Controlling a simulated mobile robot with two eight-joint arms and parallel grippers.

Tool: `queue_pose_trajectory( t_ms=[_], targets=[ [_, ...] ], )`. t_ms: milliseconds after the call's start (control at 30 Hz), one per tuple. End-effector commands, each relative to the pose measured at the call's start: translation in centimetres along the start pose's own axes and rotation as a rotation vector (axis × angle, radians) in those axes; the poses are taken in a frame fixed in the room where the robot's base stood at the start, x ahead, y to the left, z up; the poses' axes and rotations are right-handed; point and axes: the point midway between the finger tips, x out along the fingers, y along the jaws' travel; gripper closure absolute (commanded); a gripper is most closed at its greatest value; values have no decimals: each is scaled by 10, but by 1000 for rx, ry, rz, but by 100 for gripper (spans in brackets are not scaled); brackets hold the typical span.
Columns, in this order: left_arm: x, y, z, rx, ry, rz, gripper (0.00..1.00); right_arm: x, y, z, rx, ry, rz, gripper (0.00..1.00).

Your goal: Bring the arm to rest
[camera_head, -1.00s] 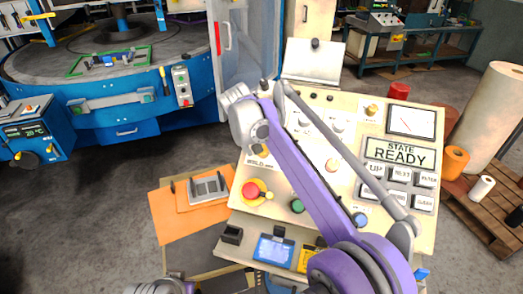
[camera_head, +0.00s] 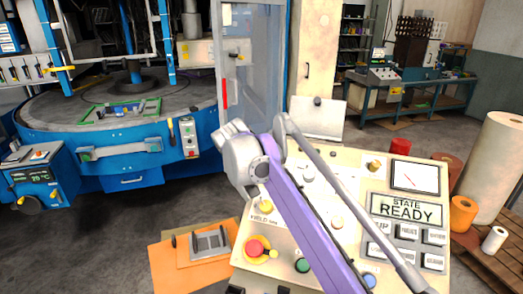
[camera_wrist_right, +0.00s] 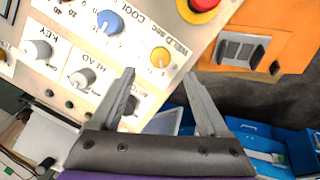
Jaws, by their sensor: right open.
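My right arm (camera_head: 305,220) crosses the head view from lower right, over the sloped control panel (camera_head: 345,190), its wrist end near the panel's upper left edge. The jaws are hard to make out there. In the right wrist view my right gripper (camera_wrist_right: 159,74) is open, with nothing between its two grey fingers. Beyond the fingers the panel shows a yellow knob (camera_wrist_right: 160,57), a blue knob (camera_wrist_right: 109,22) and white knobs. I see no contact between fingers and panel. My left gripper is not in view.
A red emergency button (camera_head: 255,247) is on the panel's left side. An orange board (camera_head: 172,268) carrying a grey metal block (camera_head: 210,243) lies beside it. A blue round-table machine (camera_head: 110,140) stands behind left. A paper roll (camera_head: 495,150) stands right. The display reads READY.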

Motion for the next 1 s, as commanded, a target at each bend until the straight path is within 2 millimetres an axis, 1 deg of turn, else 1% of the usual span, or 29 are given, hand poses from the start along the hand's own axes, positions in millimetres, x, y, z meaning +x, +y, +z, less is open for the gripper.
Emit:
queue_pose_trajectory(
  t_ms=[67, 167, 267, 300, 367, 400, 467, 500, 567, 600, 633, 667, 700, 800, 900, 1000],
  targets=[
    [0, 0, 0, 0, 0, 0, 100, 0, 9, 8, 7, -1, -8, 22],
    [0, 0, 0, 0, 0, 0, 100, 1, 30, 29, 25, 1, -28, 22],
    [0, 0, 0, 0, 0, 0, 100, 5, 55, 64, 50, 6, -58, 22],
    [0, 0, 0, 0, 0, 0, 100, 7, 63, 81, 61, 9, -71, 22],
    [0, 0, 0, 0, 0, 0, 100, 12, 75, 107, 77, 17, -89, 22],
    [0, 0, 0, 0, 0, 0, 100, 15, 82, 126, 89, 23, -100, 22],
    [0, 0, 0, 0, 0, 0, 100, 21, 90, 155, 106, 33, -117, 22],
    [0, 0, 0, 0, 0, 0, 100, 26, 95, 175, 118, 40, -127, 22],
    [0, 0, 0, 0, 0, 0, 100, 34, 100, 206, 137, 52, -142, 22],
    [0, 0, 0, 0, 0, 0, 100, 40, 102, 227, 150, 62, -151, 22],
    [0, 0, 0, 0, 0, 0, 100, 45, 103, 243, 159, 69, -157, 22],
    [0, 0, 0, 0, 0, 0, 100, 50, 104, 260, 169, 76, -163, 22],
    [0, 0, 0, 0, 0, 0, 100, 57, 104, 280, 182, 87, -170, 22],
    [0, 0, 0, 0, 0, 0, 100, 74, 101, 327, 210, 111, -185, 22],
    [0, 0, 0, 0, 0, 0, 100, 90, 96, 363, 232, 132, -194, 22],
    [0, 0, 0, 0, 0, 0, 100, 100, 92, 384, 246, 146, -199, 22]
  ],
)
